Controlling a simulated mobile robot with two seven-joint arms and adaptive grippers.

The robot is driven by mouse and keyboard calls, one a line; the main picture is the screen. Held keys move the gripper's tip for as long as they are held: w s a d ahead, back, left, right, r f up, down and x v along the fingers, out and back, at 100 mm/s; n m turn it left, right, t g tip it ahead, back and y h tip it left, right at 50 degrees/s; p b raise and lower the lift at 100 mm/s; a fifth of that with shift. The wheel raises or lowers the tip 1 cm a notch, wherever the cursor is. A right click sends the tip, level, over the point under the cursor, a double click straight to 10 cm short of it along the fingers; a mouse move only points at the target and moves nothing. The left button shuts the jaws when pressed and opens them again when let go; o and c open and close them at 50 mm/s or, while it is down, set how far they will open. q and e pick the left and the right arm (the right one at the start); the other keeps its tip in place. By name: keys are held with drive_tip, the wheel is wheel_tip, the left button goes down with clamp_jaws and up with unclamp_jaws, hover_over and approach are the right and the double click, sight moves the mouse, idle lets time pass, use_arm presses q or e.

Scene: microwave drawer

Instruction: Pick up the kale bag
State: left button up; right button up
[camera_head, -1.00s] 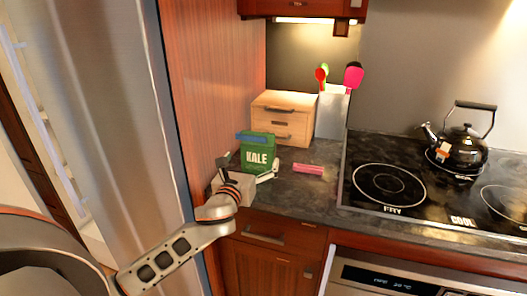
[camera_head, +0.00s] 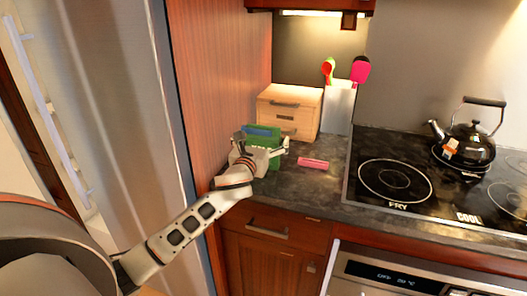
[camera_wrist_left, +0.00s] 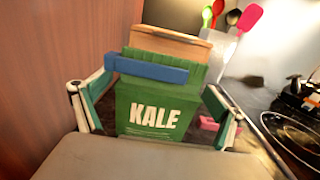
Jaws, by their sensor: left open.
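The kale bag (camera_head: 266,136) is green with a blue clip (camera_wrist_left: 147,67) across its top. It stands upright on the dark counter in front of a small wooden drawer box. In the left wrist view the bag's front (camera_wrist_left: 155,113) faces me with the white word KALE. My left gripper (camera_head: 260,145) is open, with one finger on each side of the bag; the fingers also show in the left wrist view (camera_wrist_left: 156,103). I cannot tell whether either finger touches it. In the head view my gripper hides most of the bag. My right gripper is not in view.
The wooden drawer box (camera_head: 289,109) stands just behind the bag. A utensil holder (camera_head: 338,108) is to its right. A pink block (camera_head: 313,164) lies on the counter to the right. A wooden panel (camera_head: 222,80) rises close on the left. The stove with a kettle (camera_head: 469,144) is farther right.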

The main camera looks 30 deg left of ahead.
use_arm(q)
drive_tip(key=c, duration=1.5)
drive_tip(key=shift+r, duration=0.15)
